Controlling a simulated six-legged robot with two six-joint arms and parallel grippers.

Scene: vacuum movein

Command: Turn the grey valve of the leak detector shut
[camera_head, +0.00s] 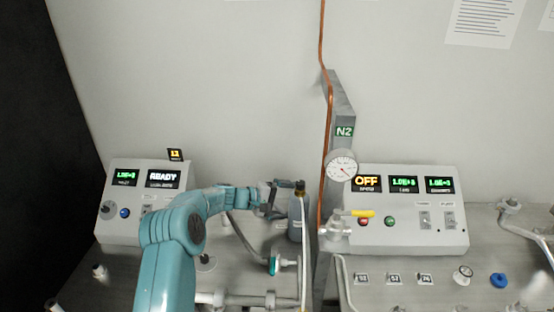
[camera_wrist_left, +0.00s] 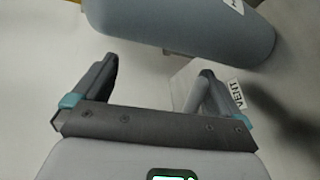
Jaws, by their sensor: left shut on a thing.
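I cannot tell for sure which part is the grey valve. A grey disc (camera_head: 205,262) lies on the bench in front of the console. My left gripper (camera_head: 277,196) is close beside the grey bottle (camera_head: 297,225). In the left wrist view its two fingers (camera_wrist_left: 160,85) stand apart, and what they grip cannot be made out. The bottle (camera_wrist_left: 180,25) fills the top there, beyond the fingertips. My right gripper is not in view.
A teal-handled valve (camera_head: 273,265) sits on bench piping below my left gripper. A copper pipe (camera_head: 323,120) and gauge (camera_head: 341,166) rise at the centre. The right console (camera_head: 405,235) reads OFF.

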